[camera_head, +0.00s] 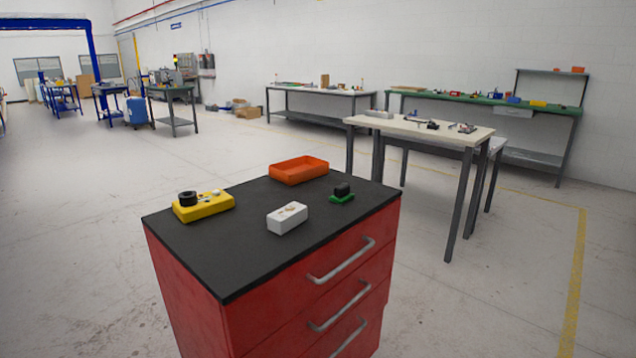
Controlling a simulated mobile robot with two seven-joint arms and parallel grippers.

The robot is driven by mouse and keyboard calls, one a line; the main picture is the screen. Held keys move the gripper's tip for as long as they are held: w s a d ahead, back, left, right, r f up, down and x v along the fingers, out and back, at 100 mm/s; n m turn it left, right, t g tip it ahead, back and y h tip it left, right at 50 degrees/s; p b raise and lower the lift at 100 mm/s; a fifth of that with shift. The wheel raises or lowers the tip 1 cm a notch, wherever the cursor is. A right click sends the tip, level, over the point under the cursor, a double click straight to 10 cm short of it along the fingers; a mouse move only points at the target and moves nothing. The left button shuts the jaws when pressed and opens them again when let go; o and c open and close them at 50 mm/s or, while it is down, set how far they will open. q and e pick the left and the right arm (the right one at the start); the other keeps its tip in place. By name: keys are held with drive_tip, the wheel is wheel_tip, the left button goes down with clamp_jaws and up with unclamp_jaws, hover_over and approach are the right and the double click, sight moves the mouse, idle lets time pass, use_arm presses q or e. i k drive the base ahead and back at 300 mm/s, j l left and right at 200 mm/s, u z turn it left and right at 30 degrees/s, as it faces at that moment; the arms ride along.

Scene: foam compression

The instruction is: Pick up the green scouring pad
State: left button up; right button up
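The green scouring pad (341,199) lies flat on the black top of the red drawer cabinet (255,261), near its right edge. A small dark block (342,188) sits on top of the pad and covers part of it. Neither of my grippers shows in the head view.
On the same top are a white block (287,221) with small items on it, a yellow block (205,208) bearing a black ring (188,198) and small pieces, and an orange tray (298,169). The top's front left is clear. A light table (421,130) stands behind right.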

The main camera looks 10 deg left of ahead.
sight(343, 193)
drive_tip(key=i+l+u, duration=0.2)
drive_tip(key=i+l, duration=1)
